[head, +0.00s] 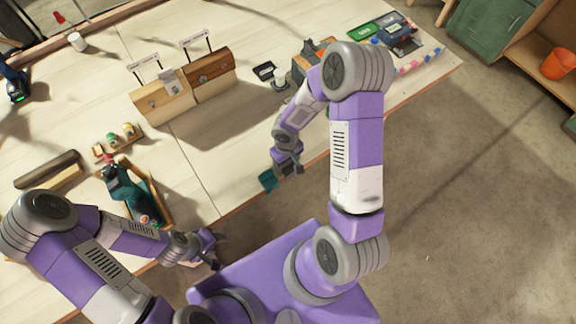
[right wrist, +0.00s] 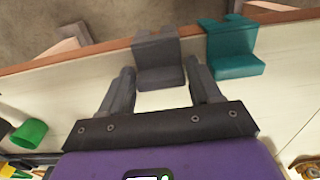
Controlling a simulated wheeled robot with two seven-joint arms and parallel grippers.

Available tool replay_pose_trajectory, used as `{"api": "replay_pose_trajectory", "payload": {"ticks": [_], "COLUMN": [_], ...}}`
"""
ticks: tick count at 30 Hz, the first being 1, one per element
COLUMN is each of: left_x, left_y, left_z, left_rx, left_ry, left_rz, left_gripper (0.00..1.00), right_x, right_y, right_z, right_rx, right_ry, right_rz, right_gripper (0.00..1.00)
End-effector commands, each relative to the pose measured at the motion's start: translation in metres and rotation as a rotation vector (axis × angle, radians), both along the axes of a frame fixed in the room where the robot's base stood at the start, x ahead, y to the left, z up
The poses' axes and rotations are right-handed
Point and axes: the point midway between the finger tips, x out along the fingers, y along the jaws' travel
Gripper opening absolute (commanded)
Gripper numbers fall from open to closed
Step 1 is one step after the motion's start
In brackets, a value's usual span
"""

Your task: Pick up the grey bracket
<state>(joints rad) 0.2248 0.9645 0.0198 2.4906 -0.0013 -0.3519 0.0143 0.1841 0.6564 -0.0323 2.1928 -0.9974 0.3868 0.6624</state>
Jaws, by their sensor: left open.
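The grey bracket (right wrist: 158,62) sits at the table's front edge in the right wrist view, with one part hanging over the edge. My right gripper (right wrist: 160,78) has its two fingers apart, one on each side of the bracket, with a narrow gap showing. I cannot tell whether either finger touches it. In the head view, my right gripper (head: 287,168) is at the table edge and largely hides the grey bracket. A teal bracket (right wrist: 234,48) sits beside the grey one; it also shows in the head view (head: 268,180). My left gripper (head: 214,250) is open and empty near the front edge.
Two wooden boxes (head: 207,76) stand mid-table. A wooden tray (head: 160,211) with a teal tool (head: 122,187) lies at the left. A green cylinder (right wrist: 29,132) shows in the right wrist view. Mats and small items (head: 400,38) lie at the far right end.

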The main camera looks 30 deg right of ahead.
Motion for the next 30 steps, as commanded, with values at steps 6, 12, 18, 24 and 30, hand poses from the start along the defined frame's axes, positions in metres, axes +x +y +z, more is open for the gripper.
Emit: {"api": "replay_pose_trajectory", "payload": {"ticks": [6,12,18,24,30], "left_x": [0.000,0.000,0.000,0.000,0.000], "left_y": [0.000,0.000,0.000,0.000,0.000], "left_z": [0.000,0.000,0.004,0.015,0.021], "left_rx": [0.000,0.000,0.000,0.000,0.000], "left_ry": [0.000,0.000,0.000,0.000,-0.001], "left_rz": [0.000,0.000,0.000,0.000,0.000], "left_gripper": [0.43,0.43,0.43,0.43,0.43], "right_x": [0.000,0.000,0.001,0.002,0.000], "right_y": [0.000,0.000,0.000,0.002,0.003], "right_z": [0.000,0.000,0.006,0.023,0.036], "right_rx": [0.000,0.000,0.000,0.000,0.000], "right_ry": [0.000,-0.001,-0.001,-0.002,-0.001], "right_rz": [0.000,0.000,0.001,0.004,0.010], "right_gripper": [0.28,0.26,0.26,0.26,0.26]}}
